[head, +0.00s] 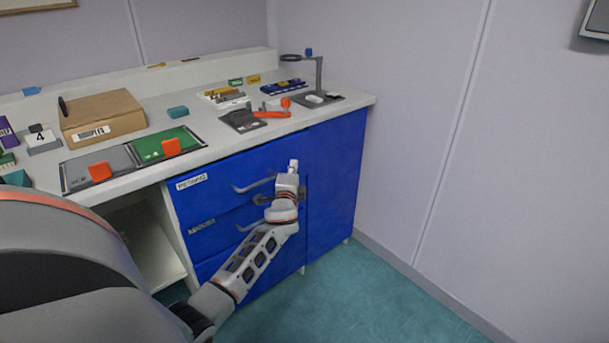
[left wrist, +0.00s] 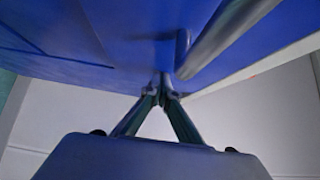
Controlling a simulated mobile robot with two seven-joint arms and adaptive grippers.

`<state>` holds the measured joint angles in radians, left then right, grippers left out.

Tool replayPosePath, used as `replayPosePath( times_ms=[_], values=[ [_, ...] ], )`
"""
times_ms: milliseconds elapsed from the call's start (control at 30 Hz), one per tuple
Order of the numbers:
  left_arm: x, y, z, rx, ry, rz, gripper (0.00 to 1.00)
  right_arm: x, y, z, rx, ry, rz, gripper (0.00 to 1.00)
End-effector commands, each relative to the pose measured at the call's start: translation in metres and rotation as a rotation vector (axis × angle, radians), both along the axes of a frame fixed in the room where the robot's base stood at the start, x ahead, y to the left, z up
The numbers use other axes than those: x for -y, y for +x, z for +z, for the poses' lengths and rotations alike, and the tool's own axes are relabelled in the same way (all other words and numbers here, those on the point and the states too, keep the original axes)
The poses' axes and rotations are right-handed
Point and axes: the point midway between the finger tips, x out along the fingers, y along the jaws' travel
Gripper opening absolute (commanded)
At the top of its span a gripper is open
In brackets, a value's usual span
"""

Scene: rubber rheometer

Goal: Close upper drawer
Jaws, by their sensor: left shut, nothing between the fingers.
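The upper drawer (head: 215,195) is the top blue front of the cabinet, with a white label and a grey bar handle (head: 253,186). Its front looks flush or nearly flush with the cabinet; a small gap cannot be ruled out. My left gripper (head: 293,164) is at the right end of this drawer front, just right of the handle. In the left wrist view, the gripper's fingers (left wrist: 162,84) are shut and empty, with their tips at or very near the blue front (left wrist: 110,35). The handle bar (left wrist: 225,38) passes beside them, not gripped. My right gripper is out of view.
A lower drawer (head: 203,228) with its own handle is below. The worktop (head: 225,150) above carries trays, a cardboard box (head: 103,115) and a stand (head: 318,80). An open shelf space (head: 150,250) is at left. Green floor (head: 350,300) is clear at right.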

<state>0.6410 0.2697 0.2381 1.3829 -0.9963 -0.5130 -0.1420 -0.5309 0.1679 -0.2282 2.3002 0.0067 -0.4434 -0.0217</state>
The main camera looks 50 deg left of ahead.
Motion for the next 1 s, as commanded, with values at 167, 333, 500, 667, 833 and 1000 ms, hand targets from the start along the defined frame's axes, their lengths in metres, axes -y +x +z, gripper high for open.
replayPosePath(
  times_ms=[167,333,500,667,833,1000],
  values=[
    [-0.02,0.001,-0.002,-0.003,0.0,0.001,0.0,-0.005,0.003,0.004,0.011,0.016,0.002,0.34],
    [-0.029,0.002,0.0,-0.001,0.002,0.001,0.0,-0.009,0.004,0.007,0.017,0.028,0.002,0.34],
    [-0.033,0.002,0.001,0.0,0.001,0.002,0.0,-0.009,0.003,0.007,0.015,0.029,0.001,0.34],
    [-0.035,0.002,0.002,0.001,0.002,0.004,0.0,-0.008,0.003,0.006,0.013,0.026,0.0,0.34],
    [-0.036,0.001,0.003,0.002,0.003,0.007,0.0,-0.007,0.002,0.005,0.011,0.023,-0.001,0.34],
    [-0.037,0.001,0.003,0.002,0.004,0.009,0.0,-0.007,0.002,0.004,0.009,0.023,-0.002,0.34]
  ],
)
